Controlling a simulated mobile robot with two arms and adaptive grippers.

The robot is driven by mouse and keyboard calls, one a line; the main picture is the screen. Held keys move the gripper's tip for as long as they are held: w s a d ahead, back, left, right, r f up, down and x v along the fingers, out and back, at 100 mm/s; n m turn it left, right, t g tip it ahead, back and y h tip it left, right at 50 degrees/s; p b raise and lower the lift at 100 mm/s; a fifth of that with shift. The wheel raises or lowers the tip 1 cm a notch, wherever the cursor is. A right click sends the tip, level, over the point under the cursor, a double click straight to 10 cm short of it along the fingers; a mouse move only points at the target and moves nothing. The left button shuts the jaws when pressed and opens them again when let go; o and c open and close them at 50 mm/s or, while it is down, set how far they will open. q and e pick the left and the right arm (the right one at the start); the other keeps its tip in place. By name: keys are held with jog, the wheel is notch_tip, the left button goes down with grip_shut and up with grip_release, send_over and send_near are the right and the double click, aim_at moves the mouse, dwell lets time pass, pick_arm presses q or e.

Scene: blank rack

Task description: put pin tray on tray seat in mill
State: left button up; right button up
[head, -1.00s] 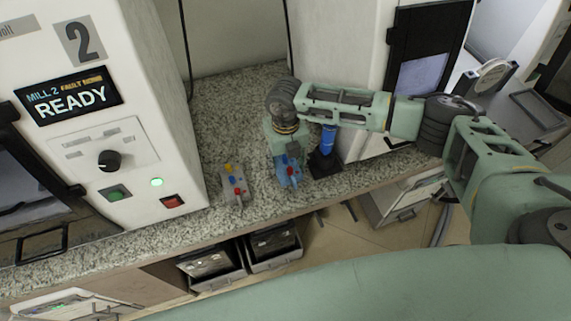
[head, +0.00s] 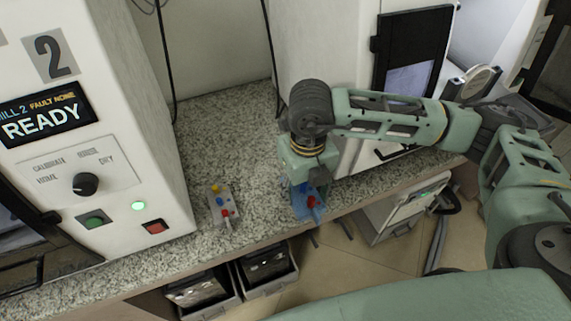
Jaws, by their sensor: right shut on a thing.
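My right gripper (head: 302,188) points down over the front part of the granite counter. It is shut on a blue pin tray (head: 311,212) with a red pin showing; the gripper hides much of this tray. I cannot tell whether the tray touches the counter. A grey pin tray (head: 216,204) with yellow, blue and red pins lies on the counter to the left, apart from the gripper. Mill 2 (head: 120,150) stands at the left with a READY display. Its tray seat is not visible. My left gripper is not in view.
The granite counter (head: 225,135) is clear behind the grey tray. Another white machine (head: 320,50) stands behind my right arm. Open bins (head: 270,275) sit below the counter's front edge. A drawer unit (head: 395,215) stands at the lower right.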

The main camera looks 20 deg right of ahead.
aim_at(307, 197)
jog(key=shift+s+r, duration=0.2)
jog(key=shift+r, duration=0.05)
